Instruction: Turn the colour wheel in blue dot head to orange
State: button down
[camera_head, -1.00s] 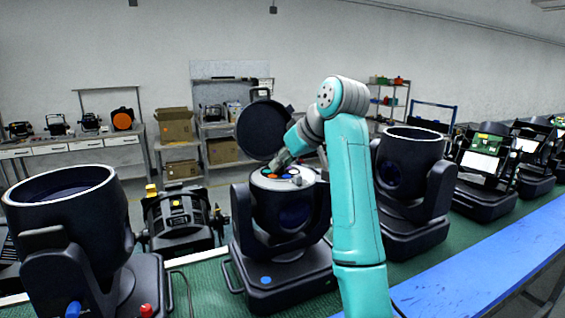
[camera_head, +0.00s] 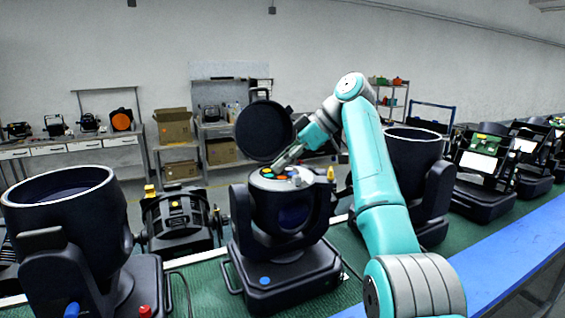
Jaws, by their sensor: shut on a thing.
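The blue dot head (camera_head: 290,212) stands upright on the green surface, with a blue dot (camera_head: 264,281) on its base. Its round black lid (camera_head: 264,131) is tipped open behind. The colour wheel (camera_head: 268,178) lies in the open top, with small orange, yellow, blue and green patches showing. My gripper (camera_head: 277,164) reaches down from the upper right to the wheel's back edge and is shut on the colour wheel. The fingertips are small, and the exact grip point is hard to see. Which colour is selected cannot be told.
A large open head (camera_head: 65,210) with blue and red knobs stands at left. Another open head (camera_head: 412,160) stands right, partly behind my arm. A black fixture (camera_head: 178,217) sits behind left. A blue strip (camera_head: 500,260) edges the green surface in front.

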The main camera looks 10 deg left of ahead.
jog(key=shift+w+n+g, duration=0.15)
jog(key=shift+n+g, duration=0.95)
jog(key=shift+n, duration=0.3)
jog(key=c, duration=1)
grip_release()
jog(key=shift+m+t, duration=0.8)
jog(key=shift+m, duration=0.1)
